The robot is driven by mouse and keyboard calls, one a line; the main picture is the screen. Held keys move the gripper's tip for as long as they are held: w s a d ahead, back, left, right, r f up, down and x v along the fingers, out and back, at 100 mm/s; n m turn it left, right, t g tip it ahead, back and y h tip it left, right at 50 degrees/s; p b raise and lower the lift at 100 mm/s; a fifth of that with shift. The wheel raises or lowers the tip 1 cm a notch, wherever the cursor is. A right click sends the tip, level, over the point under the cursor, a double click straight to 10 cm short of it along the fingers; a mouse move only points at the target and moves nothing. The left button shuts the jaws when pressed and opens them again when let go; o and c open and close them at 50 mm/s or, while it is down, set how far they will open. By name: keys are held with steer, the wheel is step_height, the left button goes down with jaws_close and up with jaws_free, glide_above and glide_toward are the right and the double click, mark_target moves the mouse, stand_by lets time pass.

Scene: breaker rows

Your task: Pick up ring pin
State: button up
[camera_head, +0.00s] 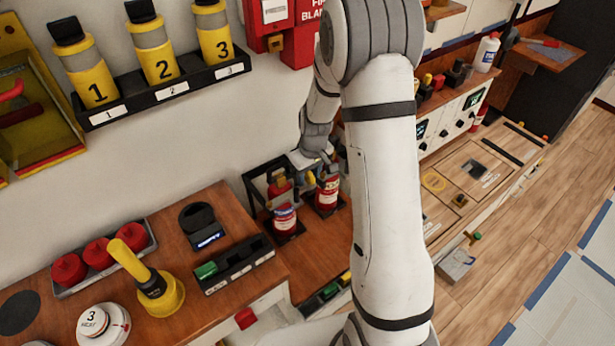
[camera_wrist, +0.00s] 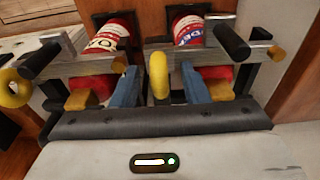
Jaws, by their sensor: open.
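A yellow ring pin (camera_wrist: 159,75) stands upright in the middle of the wrist view, between the two blue finger pads of my gripper (camera_wrist: 160,90). The jaws are apart, with a gap on each side of the ring; I cannot tell that either pad touches it. In the head view my gripper (camera_head: 318,160) is low over the small extinguishers beside the wall, and its fingertips are hard to make out. A red extinguisher with a white label (camera_wrist: 112,35) and one with a blue-and-white label (camera_wrist: 188,28) lie beyond the fingers.
Another yellow ring (camera_wrist: 14,88) shows at the left edge of the wrist view. In the head view, an extinguisher (camera_head: 285,218) stands in a black holder. A black tray (camera_head: 235,265), a yellow-handled tool (camera_head: 150,280) and red knobs (camera_head: 98,252) occupy the wooden counter to the left.

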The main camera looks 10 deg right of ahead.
steer(key=shift+f, duration=0.25)
steer(key=shift+c, duration=0.3)
jaws_close()
